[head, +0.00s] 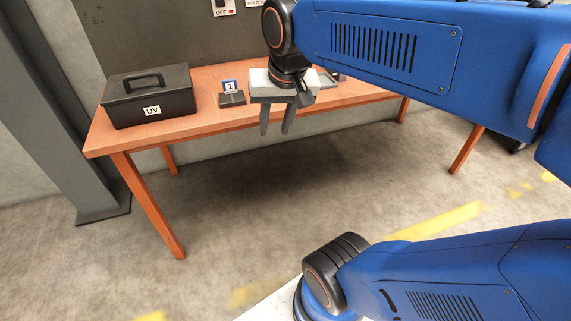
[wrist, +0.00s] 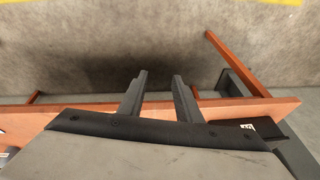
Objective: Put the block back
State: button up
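In the wrist view my gripper (wrist: 158,76) also shows two separated fingers over the floor. The gripper body hides part of the tabletop; a grey item (head: 328,78) shows partly behind it.
A black lidded box marked UV (head: 150,97) sits at the left of the orange table (head: 190,124). A dark panel with an OFF switch (head: 222,8) is behind it. A grey column (head: 60,110) stands at the left. The floor in front (head: 240,210) is clear.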

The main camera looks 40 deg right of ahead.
jog(key=s+a+f+n+t, duration=0.1)
jog(key=s+a+f+n, duration=0.1)
jog(key=s+f+n, duration=0.2)
notch_tip(320, 180, down, 3)
jog(key=s, duration=0.2)
jog(key=shift+s+r+n, duration=0.15)
jog(key=shift+s+n, duration=0.25)
dwell(0.7)
